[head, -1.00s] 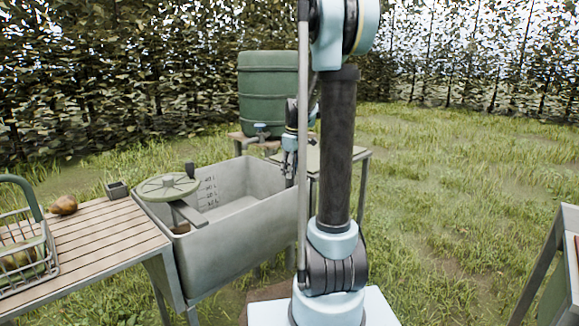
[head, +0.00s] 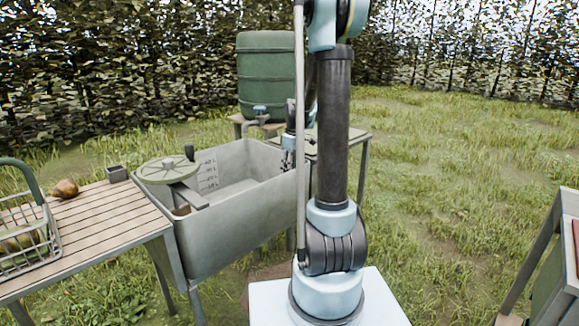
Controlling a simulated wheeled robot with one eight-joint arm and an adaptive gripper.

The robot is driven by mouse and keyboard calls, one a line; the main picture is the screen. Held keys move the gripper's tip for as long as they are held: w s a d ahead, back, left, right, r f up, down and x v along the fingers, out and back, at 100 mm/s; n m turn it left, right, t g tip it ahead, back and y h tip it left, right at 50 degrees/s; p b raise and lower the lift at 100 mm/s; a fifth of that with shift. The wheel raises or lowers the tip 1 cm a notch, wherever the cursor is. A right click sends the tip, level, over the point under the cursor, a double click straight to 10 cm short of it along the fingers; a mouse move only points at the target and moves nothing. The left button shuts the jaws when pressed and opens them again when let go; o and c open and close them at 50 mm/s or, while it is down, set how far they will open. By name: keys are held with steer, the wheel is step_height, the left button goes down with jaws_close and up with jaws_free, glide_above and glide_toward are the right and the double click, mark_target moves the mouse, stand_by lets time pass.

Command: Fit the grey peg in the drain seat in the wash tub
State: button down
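The grey wash tub (head: 222,240) stands left of my arm, with level marks on its inner wall. Its visible floor looks empty; the drain seat is not in view. I cannot make out the grey peg. A small dark grey square holder (head: 117,174) sits at the far end of the slatted table, and I cannot tell what is in it. My gripper (head: 288,165) hangs at the tub's right far edge, partly hidden behind my own arm. It is too small and covered to tell whether it is open or holds anything.
A round green lid with a handle (head: 167,169) sits over the tub's left end. A green barrel with a tap (head: 267,75) stands behind. The slatted table (head: 85,230) holds a wire basket (head: 22,240) and a brown pear (head: 65,188). A side table (head: 350,140) stands behind my arm.

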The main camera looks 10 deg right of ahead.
steer(key=shift+s+d, duration=0.2)
stand_by(0.8)
steer(key=shift+f, duration=2.55)
stand_by(1.5)
steer(key=c, duration=1.1)
jaws_free()
steer(key=o, duration=0.4)
steer(key=shift+r, duration=0.1)
steer(key=shift+o, duration=0.3)
steer(key=shift+r, duration=2.95)
